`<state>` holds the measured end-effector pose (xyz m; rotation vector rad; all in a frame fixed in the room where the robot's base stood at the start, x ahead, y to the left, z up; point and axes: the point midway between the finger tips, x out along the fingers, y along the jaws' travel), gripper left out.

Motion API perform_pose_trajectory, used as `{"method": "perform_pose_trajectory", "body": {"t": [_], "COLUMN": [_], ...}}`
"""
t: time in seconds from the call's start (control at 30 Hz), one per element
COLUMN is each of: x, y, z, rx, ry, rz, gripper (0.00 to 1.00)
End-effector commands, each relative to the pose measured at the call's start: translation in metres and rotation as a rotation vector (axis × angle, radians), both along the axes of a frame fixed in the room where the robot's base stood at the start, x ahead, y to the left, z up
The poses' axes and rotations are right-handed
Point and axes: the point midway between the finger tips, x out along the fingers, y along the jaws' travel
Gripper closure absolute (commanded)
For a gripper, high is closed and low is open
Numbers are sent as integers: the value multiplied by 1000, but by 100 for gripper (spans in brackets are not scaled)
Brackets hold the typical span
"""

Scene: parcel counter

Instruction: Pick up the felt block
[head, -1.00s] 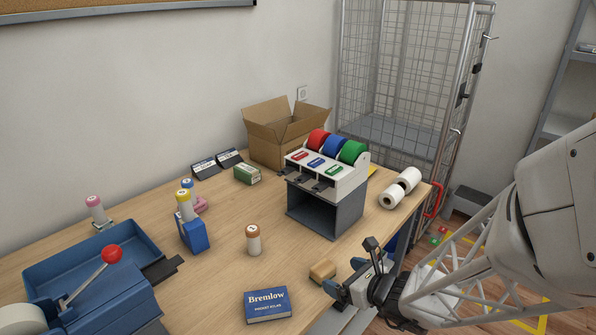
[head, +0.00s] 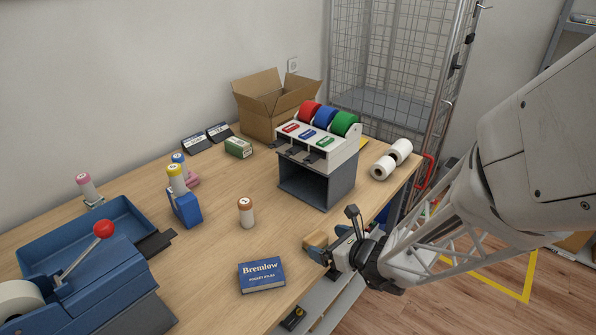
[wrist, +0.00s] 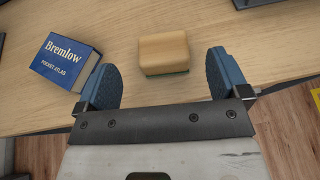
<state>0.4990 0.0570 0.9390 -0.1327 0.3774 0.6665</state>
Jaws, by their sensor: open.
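The felt block (wrist: 163,48) is a tan, wood-coloured block with a dark green strip along its lower edge. It lies on the table near the front edge. In the head view the block (head: 315,239) is partly hidden by my gripper (head: 330,259). In the wrist view my gripper (wrist: 161,78) is open, with one blue finger to the left and one to the right. The block lies just ahead of the gap, apart from both fingers, with nothing held.
A blue Bremlow book (head: 262,274) lies left of the block, close to the left finger in the wrist view (wrist: 66,61). A brown-capped cylinder (head: 246,212) and a tape dispenser box (head: 318,160) stand behind. The table's front edge is close.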

Motion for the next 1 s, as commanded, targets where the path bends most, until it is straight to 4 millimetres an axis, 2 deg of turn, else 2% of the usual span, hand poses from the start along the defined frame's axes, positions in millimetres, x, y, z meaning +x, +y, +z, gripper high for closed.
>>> {"method": "perform_pose_trajectory", "body": {"t": [0.6, 1.0], "x": [35, 38], "y": [26, 28], "z": [-19, -20], "rx": [0, 0], "ry": [0, 0], "rz": [1, 0], "gripper": [6, 6]}}
